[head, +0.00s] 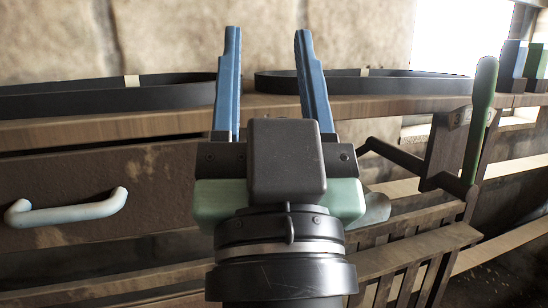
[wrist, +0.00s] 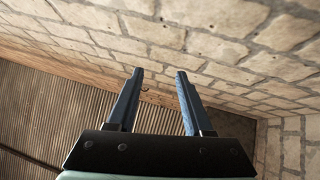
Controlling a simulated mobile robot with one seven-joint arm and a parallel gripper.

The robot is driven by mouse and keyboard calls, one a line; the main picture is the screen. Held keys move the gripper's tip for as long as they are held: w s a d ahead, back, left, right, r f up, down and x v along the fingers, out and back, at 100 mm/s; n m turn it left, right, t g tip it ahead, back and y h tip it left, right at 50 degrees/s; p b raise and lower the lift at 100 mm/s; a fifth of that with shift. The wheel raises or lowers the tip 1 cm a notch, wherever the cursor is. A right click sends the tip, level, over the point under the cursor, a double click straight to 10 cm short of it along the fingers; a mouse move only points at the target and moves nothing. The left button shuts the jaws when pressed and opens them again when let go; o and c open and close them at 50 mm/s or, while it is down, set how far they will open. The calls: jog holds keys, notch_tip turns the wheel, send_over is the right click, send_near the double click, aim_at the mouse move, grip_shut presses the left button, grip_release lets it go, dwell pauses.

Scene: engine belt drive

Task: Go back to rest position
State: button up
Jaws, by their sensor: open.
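My gripper (head: 268,78) is in the middle of the head view, with its two blue fingers pointing up and spread apart. It is open, with nothing between the fingers. It stands in front of a wooden shelf (head: 100,128), and the wall shows behind the fingertips. In the wrist view my gripper (wrist: 160,88) is also empty, facing a pale brick wall (wrist: 200,45) and a ribbed brown surface (wrist: 50,115).
Two black belts, a left one (head: 110,96) and a right one (head: 400,85), lie on the shelf. Below is a brown drawer front with a pale handle (head: 68,208). A green-handled lever (head: 480,115) stands at right. Blue and green blocks (head: 512,65) sit far right.

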notch_tip(320, 180, up, 42)
jog(key=s+t+h+p, duration=0.1)
jog(key=s+p, duration=0.1)
jog(key=p, duration=3.6)
jog(key=shift+s+f, duration=0.2)
jog(key=shift+s, duration=0.15)
